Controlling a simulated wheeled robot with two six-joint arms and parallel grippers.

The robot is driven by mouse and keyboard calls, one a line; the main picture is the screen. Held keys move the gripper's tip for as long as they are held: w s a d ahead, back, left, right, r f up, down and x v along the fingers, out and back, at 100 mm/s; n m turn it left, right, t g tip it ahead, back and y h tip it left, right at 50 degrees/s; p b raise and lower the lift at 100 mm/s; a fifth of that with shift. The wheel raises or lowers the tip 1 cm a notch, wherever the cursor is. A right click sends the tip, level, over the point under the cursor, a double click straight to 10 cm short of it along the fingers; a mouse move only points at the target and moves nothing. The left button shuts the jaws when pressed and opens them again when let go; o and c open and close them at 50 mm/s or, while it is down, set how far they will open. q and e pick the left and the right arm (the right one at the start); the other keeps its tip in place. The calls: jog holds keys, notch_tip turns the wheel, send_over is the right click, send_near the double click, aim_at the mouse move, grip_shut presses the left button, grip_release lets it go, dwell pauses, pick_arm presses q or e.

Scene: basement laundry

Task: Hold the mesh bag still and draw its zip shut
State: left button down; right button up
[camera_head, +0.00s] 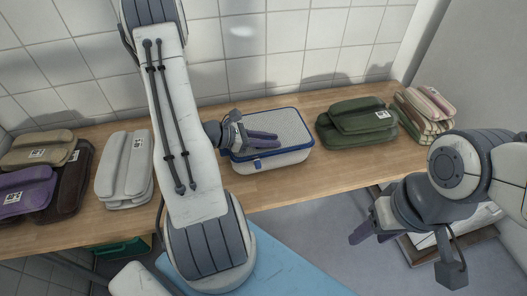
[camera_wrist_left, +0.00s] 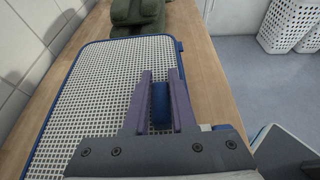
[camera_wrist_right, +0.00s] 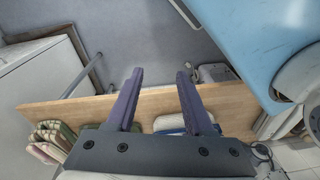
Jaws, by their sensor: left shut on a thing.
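The mesh bag (camera_head: 290,122) is a white box-like bag with blue edging, on the wooden counter. Its white mesh top (camera_wrist_left: 110,85) fills much of the left wrist view. My left gripper (camera_head: 277,138) reaches over the top of the bag from the left. Its fingers (camera_wrist_left: 160,85) are shut on a small blue block (camera_wrist_left: 161,105); I cannot tell if it is the zip pull. A separate blue tab (camera_head: 257,164) shows on the bag's front side. How far the zip is closed is not clear. My right gripper (camera_head: 364,226) is open and empty, in front of the counter, apart from the bag.
Folded green towels (camera_head: 357,121) and striped cloths (camera_head: 425,112) lie right of the bag. A pale folded stack (camera_head: 124,170) and purple, tan and brown stacks lie left. White baskets (camera_wrist_left: 285,28) stand on the floor. Little counter (camera_head: 270,188) is free before the bag.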

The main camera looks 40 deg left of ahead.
jog(key=w+a+n+t, duration=0.1)
jog(key=w+a, duration=0.2)
jog(key=a, duration=0.3)
jog(key=w+a, duration=0.3)
jog(key=a, duration=0.4)
jog(key=n+t+y, duration=0.1)
jog(key=n+y, duration=0.1)
send_near(258, 164)
jog(key=x, duration=0.7)
jog(key=shift+x, duration=0.8)
jog(key=shift+c, duration=0.3)
grip_shut()
